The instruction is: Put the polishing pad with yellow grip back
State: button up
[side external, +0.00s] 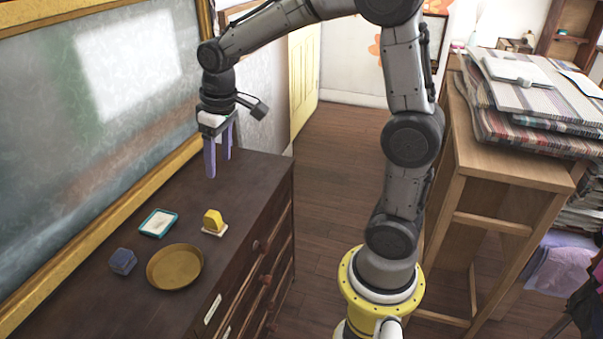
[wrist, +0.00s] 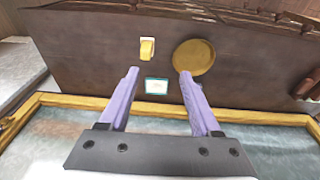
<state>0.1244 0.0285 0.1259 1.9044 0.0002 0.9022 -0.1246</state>
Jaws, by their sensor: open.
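The polishing pad with yellow grip (side external: 213,221) rests on the dark dresser top, its pale base down and its yellow grip up. It also shows in the wrist view (wrist: 147,49), beyond my left finger. A small teal-rimmed tray with a pale inside (side external: 158,223) lies to its left; in the wrist view the tray (wrist: 156,86) appears between my fingers. My gripper (side external: 218,168) has two purple fingers, spread apart and empty, pointing down above the far part of the dresser. The fingers also show in the wrist view (wrist: 158,72). They are apart from the pad.
A round brass-coloured dish (side external: 175,267) and a small blue block (side external: 123,262) stand on the dresser (side external: 105,305). A gold-framed board (side external: 95,110) rises along the dresser's back. A wooden table with stacked rugs (side external: 535,100) stands at right. The dresser's far end is clear.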

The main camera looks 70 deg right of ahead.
jog(key=s+a+r+t, duration=0.1)
jog(key=s+a, duration=0.1)
jog(key=s, duration=0.8)
jog(key=s+a+r+t, duration=0.2)
jog(key=s, duration=0.8)
jog(key=shift+s+a+r+t, duration=0.25)
jog(key=shift+a+r+t, duration=0.05)
